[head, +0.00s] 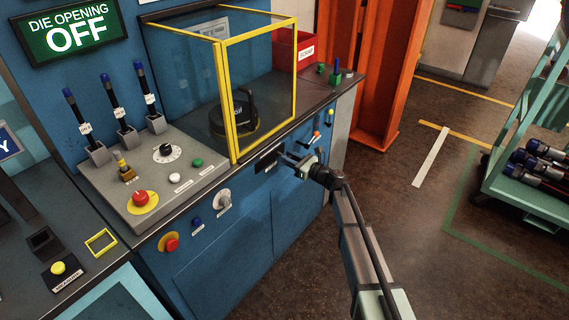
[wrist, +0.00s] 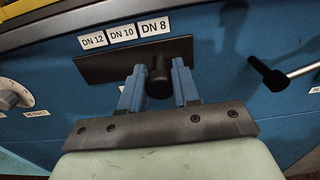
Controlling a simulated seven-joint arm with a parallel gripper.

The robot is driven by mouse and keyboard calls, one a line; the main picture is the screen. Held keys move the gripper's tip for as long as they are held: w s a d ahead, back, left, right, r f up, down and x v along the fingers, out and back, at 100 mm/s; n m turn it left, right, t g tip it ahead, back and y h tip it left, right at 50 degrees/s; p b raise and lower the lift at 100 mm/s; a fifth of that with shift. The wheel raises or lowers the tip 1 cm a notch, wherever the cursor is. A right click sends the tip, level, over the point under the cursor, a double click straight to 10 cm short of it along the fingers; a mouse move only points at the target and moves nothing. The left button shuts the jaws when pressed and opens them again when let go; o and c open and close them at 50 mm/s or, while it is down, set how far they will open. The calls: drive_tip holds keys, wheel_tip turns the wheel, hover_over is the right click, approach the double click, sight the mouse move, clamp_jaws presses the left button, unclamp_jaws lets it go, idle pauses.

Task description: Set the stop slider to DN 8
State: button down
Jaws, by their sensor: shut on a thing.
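The stop slider has a dark plate (wrist: 100,69) on the blue front panel, with a black knob (wrist: 158,80) standing out of it. Above the plate are the labels DN 12 (wrist: 92,41), DN 10 (wrist: 122,34) and DN 8 (wrist: 154,27), from left to right. In the wrist view the knob stands below the DN 8 label, towards the plate's right end. My gripper (wrist: 159,84) is shut on the knob, one finger on each side. In the head view my gripper (head: 287,161) is at the panel by the slider plate (head: 267,161), partly hiding the slider.
A lever with a black tip (wrist: 270,75) sticks out to the right of my gripper. A grey rotary knob (wrist: 10,95) is at the left. A yellow-framed clear guard (head: 233,95) stands above the panel. The floor right of my arm is free up to a green rack (head: 520,190).

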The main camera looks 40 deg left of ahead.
drive_tip(key=shift+w, duration=0.3)
drive_tip(key=c, duration=0.8)
unclamp_jaws()
drive_tip(key=shift+d, duration=0.1)
drive_tip(key=d, duration=1.3)
drive_tip(key=shift+d, duration=0.35)
